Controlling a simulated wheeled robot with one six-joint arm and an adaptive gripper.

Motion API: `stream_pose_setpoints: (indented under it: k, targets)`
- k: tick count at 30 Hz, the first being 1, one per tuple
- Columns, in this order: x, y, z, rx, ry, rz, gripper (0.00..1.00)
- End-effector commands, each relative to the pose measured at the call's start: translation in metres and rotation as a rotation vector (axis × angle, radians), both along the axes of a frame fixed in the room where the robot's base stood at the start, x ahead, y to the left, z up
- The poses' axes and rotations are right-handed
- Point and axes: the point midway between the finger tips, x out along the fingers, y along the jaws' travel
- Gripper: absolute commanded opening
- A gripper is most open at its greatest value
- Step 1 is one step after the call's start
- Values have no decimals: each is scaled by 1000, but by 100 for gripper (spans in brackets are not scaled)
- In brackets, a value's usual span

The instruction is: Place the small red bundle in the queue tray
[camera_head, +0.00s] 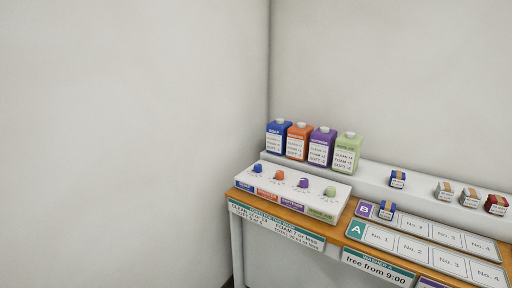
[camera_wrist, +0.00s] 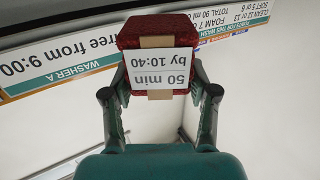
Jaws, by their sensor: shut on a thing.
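In the wrist view my gripper (camera_wrist: 160,95) is shut on a red bundle (camera_wrist: 128,36) with a tan band and a white label reading "50 min by 10:40", upside down in the picture. A finger lies on each side of it. The head view does not show my gripper. There, queue tray A (camera_head: 348,229) has slots No. 1 to No. 4, all bare in view. Queue tray B (camera_head: 475,234) behind it holds a blue bundle (camera_head: 386,210) at its left end. Another red bundle (camera_head: 496,205) sits on the white ledge at the far right.
On the ledge (camera_head: 425,193) stand another blue bundle (camera_head: 398,179) and two grey bundles (camera_head: 445,190). Several coloured bottles (camera_head: 321,147) stand behind a white dial panel (camera_head: 262,189) on the left. The "Washer A" sign (camera_head: 378,268) hangs on the counter's front edge.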

Motion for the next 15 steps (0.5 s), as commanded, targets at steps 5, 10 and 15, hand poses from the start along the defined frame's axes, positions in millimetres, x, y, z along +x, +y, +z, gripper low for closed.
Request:
stream_pose_setpoints:
  k: [5, 10, 15]
  targets:
    - [-12, 8, -19, 1, -1, 15, 17]
    - [-38, 23, -55, 1, 2, 42, 17]
    - [-73, 38, -95, 1, 2, 66, 17]
